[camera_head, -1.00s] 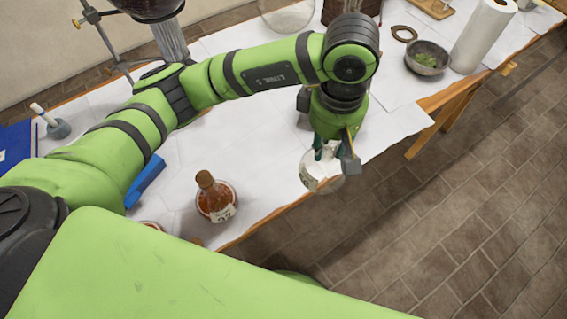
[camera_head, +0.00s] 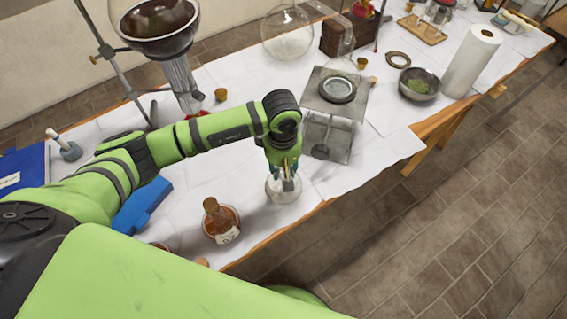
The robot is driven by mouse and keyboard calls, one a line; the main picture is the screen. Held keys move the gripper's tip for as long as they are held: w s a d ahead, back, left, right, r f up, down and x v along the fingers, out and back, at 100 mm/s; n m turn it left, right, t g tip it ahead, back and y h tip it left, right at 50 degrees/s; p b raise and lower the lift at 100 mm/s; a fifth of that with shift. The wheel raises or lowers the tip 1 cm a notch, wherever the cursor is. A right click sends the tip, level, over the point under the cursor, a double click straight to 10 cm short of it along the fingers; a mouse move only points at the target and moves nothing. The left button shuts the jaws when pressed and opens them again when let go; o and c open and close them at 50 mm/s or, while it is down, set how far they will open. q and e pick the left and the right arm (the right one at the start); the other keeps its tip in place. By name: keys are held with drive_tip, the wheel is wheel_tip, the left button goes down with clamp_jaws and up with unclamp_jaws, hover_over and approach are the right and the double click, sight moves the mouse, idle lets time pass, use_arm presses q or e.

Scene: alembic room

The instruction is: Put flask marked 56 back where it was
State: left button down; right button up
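My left gripper (camera_head: 286,176) points down over the white-covered table. It is shut around the neck of a clear round flask (camera_head: 283,193), whose top the fingers hide. No number can be read on this flask. I cannot tell whether its base touches the table. A round flask of amber-brown liquid with a cork (camera_head: 221,221) stands to its left, nearer the front edge; its label is too small to read. My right gripper is not in view.
A metal stand with a ring plate (camera_head: 336,92) stands just behind and right of the gripper. A blue object (camera_head: 143,205) and a blue book (camera_head: 22,172) lie left. A bowl (camera_head: 418,84) and a paper roll (camera_head: 472,62) stand right. White table surface (camera_head: 235,165) is clear left of the held flask.

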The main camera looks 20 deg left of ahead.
use_arm(q)
drive_tip(key=shift+f, duration=0.1)
drive_tip(key=shift+f, duration=0.1)
drive_tip(key=c, duration=0.9)
unclamp_jaws()
drive_tip(key=shift+r, duration=0.3)
wheel_tip(320, 180, up, 12)
drive_tip(key=b, duration=0.3)
drive_tip(key=shift+f, duration=0.15)
